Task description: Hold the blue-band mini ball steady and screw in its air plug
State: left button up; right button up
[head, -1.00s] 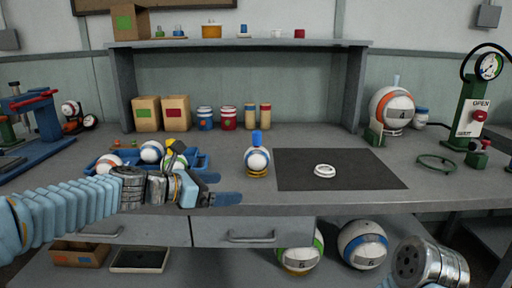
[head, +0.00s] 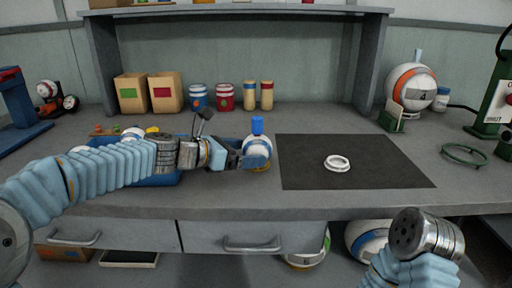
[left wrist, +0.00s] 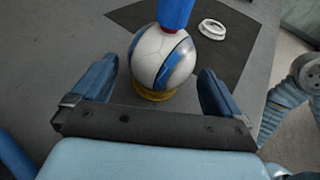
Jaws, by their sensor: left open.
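The blue-band mini ball (head: 257,146) is white with blue bands and sits on a small yellow ring stand (left wrist: 155,95) on the bench. A blue cylindrical piece (head: 257,125) stands upright on top of it, with a red part at its base in the left wrist view; this seems to be the air plug. My left gripper (head: 252,160) is open beside the ball's left and front. In the left wrist view the ball lies ahead, between the lines of the two blue fingers (left wrist: 158,68), with gaps on both sides. My right arm's metal wrist shows at lower right, but no fingers show.
A dark mat (head: 300,178) with a white ring (head: 337,163) lies right of the ball. A blue tray (head: 160,181) with balls is partly hidden behind my left arm. Boxes, tins and bottles stand at the back. A larger orange-band ball (head: 410,88) stands at right.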

aim_at(254, 152)
pick_arm(q)
jog(key=shift+x, duration=1.55)
jog(key=shift+c, duration=0.2)
jog(key=c, duration=0.6)
jog(key=shift+o, duration=0.2)
